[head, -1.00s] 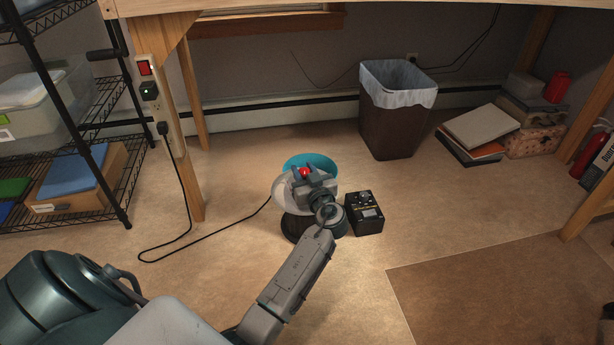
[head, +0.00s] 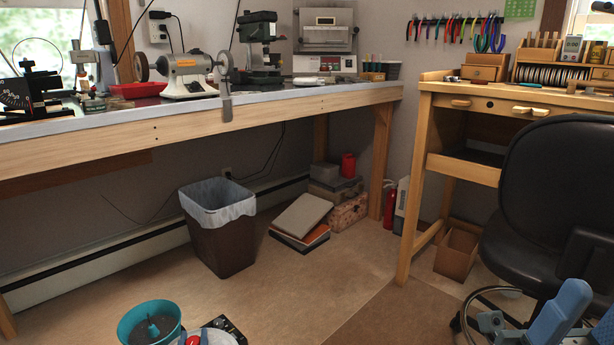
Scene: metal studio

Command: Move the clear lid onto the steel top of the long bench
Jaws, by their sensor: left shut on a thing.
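The clear lid (head: 187,340) shows as a pale disc with a red knob, cut off by the bottom edge of the head view. My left gripper (head: 204,338) is shut on it at the knob; most of this gripper and its arm are out of frame. The steel top (head: 130,111) of the long bench runs across the upper left, well above the lid. Blue and grey parts at the lower right look like my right gripper (head: 562,312), cut off by the frame edge.
On the bench stand a grinder motor (head: 189,78), a red tray (head: 135,90), a green machine (head: 258,50) and a small oven (head: 325,35). A bin (head: 225,250) stands below. A black control box (head: 232,327) is by the lid. A chair (head: 560,190) blocks the right.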

